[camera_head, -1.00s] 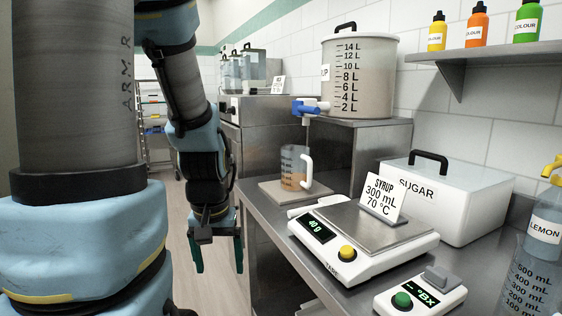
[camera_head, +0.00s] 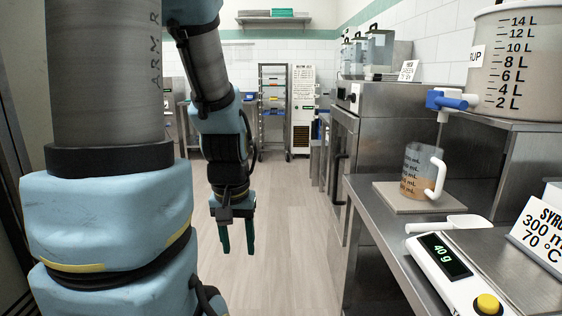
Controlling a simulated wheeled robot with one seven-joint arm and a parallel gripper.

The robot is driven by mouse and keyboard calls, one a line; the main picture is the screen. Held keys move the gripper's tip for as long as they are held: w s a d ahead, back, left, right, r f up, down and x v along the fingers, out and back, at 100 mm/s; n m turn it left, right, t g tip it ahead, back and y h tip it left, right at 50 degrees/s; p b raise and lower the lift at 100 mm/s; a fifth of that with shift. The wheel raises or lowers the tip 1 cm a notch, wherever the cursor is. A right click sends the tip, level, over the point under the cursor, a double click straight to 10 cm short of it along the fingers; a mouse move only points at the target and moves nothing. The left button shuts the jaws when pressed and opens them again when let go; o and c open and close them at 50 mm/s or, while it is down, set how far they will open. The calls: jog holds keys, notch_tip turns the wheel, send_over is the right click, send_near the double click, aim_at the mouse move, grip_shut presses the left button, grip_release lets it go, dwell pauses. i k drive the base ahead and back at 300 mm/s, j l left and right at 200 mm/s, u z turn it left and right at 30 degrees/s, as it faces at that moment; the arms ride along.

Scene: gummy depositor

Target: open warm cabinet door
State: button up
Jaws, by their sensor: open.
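A stainless steel cabinet (camera_head: 378,110) stands against the right wall, past the end of the near counter, and looks like the warm cabinet. Its front faces left, towards the aisle, and shows at a steep angle. A dark vertical handle (camera_head: 339,178) is on that front, and the door looks closed. My gripper (camera_head: 237,236) hangs in the aisle, left of the cabinet and apart from it. Its two green fingers point down, are spread, and hold nothing.
A tall rack (camera_head: 273,112) and a white panelled unit (camera_head: 303,108) stand at the back. The wooden floor (camera_head: 285,240) between is clear.

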aim_at(347, 121)
jog(key=i+j+u, duration=0.2)
jog(key=i+u, duration=0.15)
jog(key=i, duration=0.15)
jog(key=i+u, duration=0.3)
jog(key=i, duration=2.4)
jog(key=i+z, duration=0.25)
jog(key=i, duration=0.15)
jog(key=i+j+z, duration=0.55)
jog(key=i, duration=0.2)
jog(key=i+l, duration=0.05)
jog(key=l, duration=0.05)
